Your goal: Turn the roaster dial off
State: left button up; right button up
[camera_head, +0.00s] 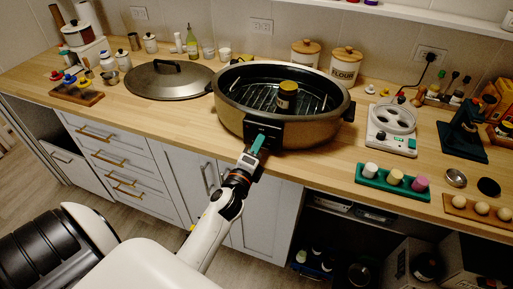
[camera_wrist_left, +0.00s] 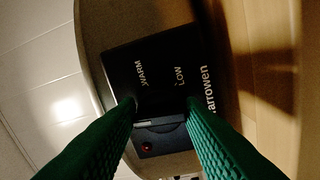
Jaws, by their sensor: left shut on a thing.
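The roaster (camera_head: 232,118) is a large oval bronze pan with a black rim, open on the counter, with a rack and a small jar (camera_head: 287,96) inside. My left gripper (camera_head: 257,143) is at the black control panel on its front. In the left wrist view the panel (camera_wrist_left: 125,68) shows the words WARM and LOW and a small red light (camera_wrist_left: 147,147). The green fingers are shut on the dark dial (camera_wrist_left: 161,126) between them. My right gripper is not in view.
The roaster's lid (camera_head: 168,82) lies on the counter to the left. A green tray (camera_head: 392,184) with several small jars and a white scale-like device (camera_head: 391,127) stand to the right. Drawers and cabinet doors (camera_head: 264,215) are below the counter edge.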

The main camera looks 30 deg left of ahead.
pick_arm(q)
jog(key=shift+f+n, duration=0.15)
jog(key=shift+n, duration=0.45)
jog(key=o, duration=0.9)
jog(key=shift+o, duration=0.2)
jog(key=b+v, duration=0.3)
jog(key=v, duration=0.9)
